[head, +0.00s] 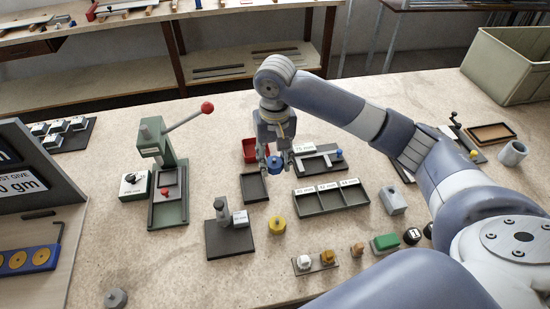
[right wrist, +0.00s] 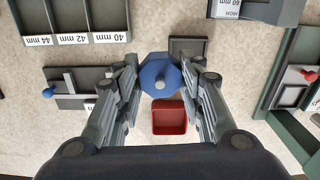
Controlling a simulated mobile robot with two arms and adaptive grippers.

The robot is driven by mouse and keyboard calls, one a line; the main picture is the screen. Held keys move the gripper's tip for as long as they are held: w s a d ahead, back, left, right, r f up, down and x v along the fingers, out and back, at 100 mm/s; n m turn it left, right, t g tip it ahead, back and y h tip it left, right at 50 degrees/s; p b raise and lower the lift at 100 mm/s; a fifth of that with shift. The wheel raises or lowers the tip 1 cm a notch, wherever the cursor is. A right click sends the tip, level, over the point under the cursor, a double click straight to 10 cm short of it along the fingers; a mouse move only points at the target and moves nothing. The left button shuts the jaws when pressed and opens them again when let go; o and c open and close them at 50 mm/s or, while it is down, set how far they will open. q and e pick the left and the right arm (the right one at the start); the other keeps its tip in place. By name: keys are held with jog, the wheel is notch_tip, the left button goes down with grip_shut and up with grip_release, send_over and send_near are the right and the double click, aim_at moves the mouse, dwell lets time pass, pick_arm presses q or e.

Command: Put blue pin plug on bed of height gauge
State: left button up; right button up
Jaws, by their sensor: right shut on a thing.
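My right gripper (head: 275,160) points down over the middle of the table, shut on the blue pin plug (head: 274,164). In the right wrist view the plug (right wrist: 160,77) is a blue many-sided piece with a small grey pin, between the fingertips (right wrist: 163,68). It appears to be held above the table. The height gauge (head: 221,211) is a dark grey stand with a white label, left of and nearer than the gripper. Its flat bed (head: 238,243) looks empty. Part of it shows at the top of the right wrist view (right wrist: 255,8). My left gripper is not in view.
A small dark tray (head: 254,188) and a red bin (head: 249,149) lie close to the gripper. A yellow plug (head: 277,226) stands right of the height gauge. A green press (head: 164,170) with a red-knobbed lever stands left. A three-slot labelled tray (head: 330,200) lies right.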

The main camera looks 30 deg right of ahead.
aim_at(280, 185)
jog(key=shift+m, duration=0.5)
jog(key=w+d+f+p, duration=0.1)
jog(key=f, duration=0.3)
jog(key=d+f+p, duration=0.1)
jog(key=f, duration=0.3)
jog(key=w+d+f+p, duration=0.1)
jog(key=f, duration=0.3)
jog(key=shift+w+d, duration=0.2)
jog(key=shift+w, duration=0.15)
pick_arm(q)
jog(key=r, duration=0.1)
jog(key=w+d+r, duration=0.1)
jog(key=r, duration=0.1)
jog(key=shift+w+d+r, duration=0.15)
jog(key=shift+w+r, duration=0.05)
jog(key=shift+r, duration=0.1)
pick_arm(e)
jog(key=shift+f, duration=0.35)
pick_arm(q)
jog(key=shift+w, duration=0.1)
pick_arm(e)
jog(key=o, duration=0.8)
jog(key=shift+f, duration=0.1)
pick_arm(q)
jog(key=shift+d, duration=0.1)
